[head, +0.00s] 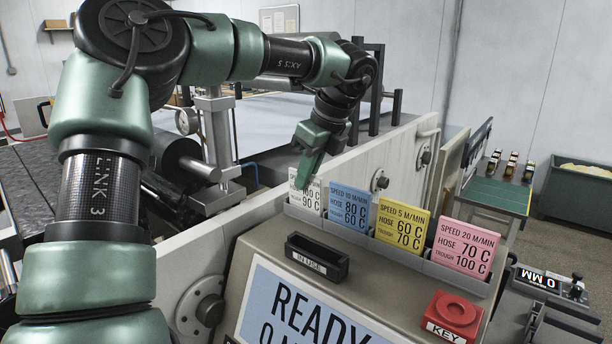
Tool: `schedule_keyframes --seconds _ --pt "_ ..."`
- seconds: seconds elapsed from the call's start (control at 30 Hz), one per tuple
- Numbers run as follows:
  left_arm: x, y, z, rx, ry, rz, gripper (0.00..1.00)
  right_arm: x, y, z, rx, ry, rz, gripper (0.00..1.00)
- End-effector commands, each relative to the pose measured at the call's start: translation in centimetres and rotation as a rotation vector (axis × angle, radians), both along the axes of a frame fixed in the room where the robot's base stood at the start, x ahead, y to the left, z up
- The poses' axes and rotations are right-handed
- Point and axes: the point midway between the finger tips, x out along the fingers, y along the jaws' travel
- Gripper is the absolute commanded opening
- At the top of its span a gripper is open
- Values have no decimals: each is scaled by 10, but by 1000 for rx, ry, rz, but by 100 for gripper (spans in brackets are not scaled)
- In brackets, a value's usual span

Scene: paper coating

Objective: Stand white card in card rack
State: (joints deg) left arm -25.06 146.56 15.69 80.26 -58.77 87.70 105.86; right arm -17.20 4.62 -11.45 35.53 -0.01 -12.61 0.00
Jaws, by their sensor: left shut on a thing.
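The white card (305,197) is upright at the left end of the grey card rack (390,250), left of the blue card (350,206). My left gripper (307,170) comes down from above and is shut on the white card's upper part, hiding some of its print. The card's lower edge is at the rack's front lip; I cannot tell whether it rests on the bottom. The yellow card (401,222) and the pink card (463,249) stand further right in the rack. My right gripper is not in view.
A black "IN USE" holder (317,258) looks empty in front of the rack. A red KEY button (455,309) and a READY screen (300,312) are on the console. Machine rollers (180,160) stand at left. A green-topped table (495,194) is at right.

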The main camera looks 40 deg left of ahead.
Motion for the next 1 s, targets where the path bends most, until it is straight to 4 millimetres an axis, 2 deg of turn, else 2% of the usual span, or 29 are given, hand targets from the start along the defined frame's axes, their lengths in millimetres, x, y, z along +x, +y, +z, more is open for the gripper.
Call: schedule_keyframes --seconds 0.03,0.1,0.13,0.53,0.9,1.0 --pt "0 0 0 0 0 0 0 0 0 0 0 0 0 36" --pt "0 0 0 0 0 0 26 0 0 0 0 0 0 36" --pt "0 0 0 0 0 0 32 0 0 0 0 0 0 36" --pt "1 -2 5 0 -2 -1 32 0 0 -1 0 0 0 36" --pt "4 -25 59 -1 -1 0 32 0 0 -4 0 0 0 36" --pt "4 -28 68 0 0 0 32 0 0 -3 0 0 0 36"
